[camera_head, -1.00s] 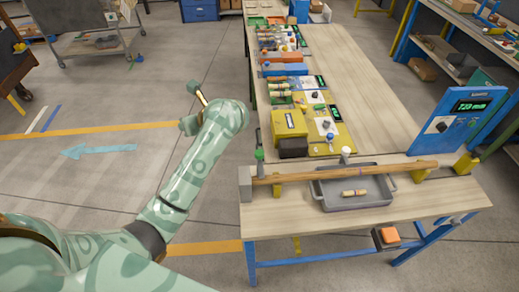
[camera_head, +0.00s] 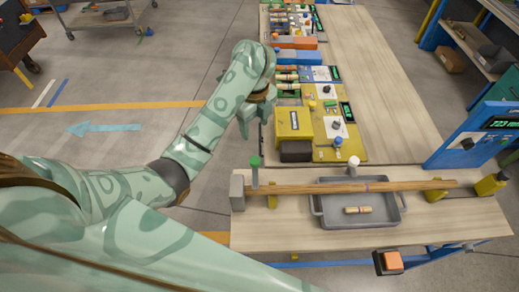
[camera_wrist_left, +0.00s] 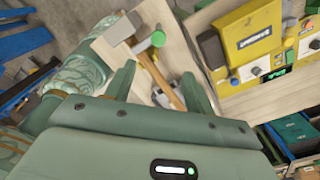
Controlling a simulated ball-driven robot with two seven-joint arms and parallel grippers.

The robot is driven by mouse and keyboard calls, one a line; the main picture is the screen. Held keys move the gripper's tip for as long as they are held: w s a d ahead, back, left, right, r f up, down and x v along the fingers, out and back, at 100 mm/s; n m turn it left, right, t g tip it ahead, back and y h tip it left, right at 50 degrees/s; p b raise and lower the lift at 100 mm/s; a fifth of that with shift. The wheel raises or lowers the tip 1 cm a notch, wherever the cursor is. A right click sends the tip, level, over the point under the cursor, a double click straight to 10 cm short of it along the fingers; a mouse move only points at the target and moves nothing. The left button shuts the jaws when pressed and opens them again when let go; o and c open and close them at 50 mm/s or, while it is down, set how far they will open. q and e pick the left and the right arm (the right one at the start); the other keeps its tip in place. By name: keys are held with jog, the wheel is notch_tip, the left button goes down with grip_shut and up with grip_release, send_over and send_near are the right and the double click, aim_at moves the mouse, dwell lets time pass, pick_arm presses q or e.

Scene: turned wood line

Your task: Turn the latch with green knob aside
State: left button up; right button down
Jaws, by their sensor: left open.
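The latch with the green knob (camera_head: 254,161) stands upright near the left end of the long wooden bar, beside the grey end block (camera_head: 237,193). My left gripper (camera_head: 247,128) is above and behind the knob, at the bench's left edge, apart from it. In the left wrist view the green knob (camera_wrist_left: 157,39) shows ahead of the open, empty fingers (camera_wrist_left: 160,86). The wooden bar (camera_head: 300,189) lies across the front bench. A second latch has a white knob (camera_head: 353,161) farther right. My right gripper is out of view.
A grey tray (camera_head: 392,213) under the bar holds a small wooden piece (camera_head: 357,210). A yellow box (camera_head: 293,124) stands close to my left gripper. A blue panel with a display (camera_head: 468,135) is at the right. Open floor lies left of the bench.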

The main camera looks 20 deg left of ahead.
pick_arm(q)
jog(key=b, duration=0.5)
send_over(255, 160)
notch_tip(255, 160, down, 6)
notch_tip(255, 160, down, 9)
jog(key=b, duration=0.5)
jog(key=shift+f, duration=0.3)
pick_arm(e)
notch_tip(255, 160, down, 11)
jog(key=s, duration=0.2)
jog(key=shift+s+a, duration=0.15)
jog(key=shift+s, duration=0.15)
pick_arm(q)
grip_shut()
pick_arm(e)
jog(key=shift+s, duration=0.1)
